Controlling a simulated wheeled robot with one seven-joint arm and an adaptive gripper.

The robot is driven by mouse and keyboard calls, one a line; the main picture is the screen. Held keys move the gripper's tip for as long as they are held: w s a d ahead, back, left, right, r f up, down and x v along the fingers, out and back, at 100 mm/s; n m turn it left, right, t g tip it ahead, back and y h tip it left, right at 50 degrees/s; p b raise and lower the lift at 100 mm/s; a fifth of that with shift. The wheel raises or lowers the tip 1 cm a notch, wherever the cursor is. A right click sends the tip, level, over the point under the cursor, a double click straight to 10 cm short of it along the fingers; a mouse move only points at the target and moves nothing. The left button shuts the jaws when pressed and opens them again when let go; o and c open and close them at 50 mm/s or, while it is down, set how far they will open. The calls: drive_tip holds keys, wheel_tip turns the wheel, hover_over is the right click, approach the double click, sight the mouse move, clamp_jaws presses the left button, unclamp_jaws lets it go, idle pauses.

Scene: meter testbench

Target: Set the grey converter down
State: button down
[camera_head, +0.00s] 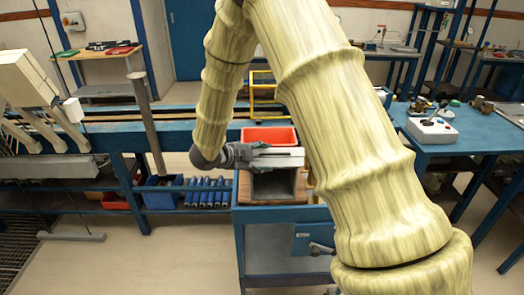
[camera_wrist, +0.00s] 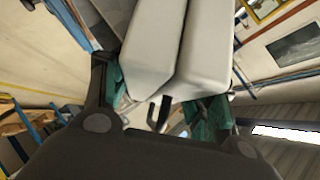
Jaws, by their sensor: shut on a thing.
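My gripper (camera_head: 258,154) is stretched over the blue workbench (camera_head: 280,216) in the middle of the head view. It is shut on the grey converter (camera_head: 284,161), a light grey body that shows as a pale strip at the fingers. In the wrist view the converter (camera_wrist: 150,45) fills the top middle as two long, pale, rounded blocks side by side. The gripper's dark fingers with green pads (camera_wrist: 163,100) lie on either side of it. The converter's underside is hidden, so I cannot tell whether it touches anything below.
A dark grey, hollow-looking block (camera_head: 272,186) is directly below the gripper on the wooden bench top. A red-orange bin (camera_head: 270,136) and a yellow frame (camera_head: 263,100) are behind. Blue bottles (camera_head: 205,192) line a shelf at left. A control box (camera_head: 432,128) stands on the right table.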

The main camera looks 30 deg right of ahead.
drive_tip(key=shift+c, duration=2.4)
unclamp_jaws()
drive_tip(key=shift+s+f, duration=0.1)
drive_tip(key=shift+f, duration=0.05)
drive_tip(key=shift+a, duration=0.15)
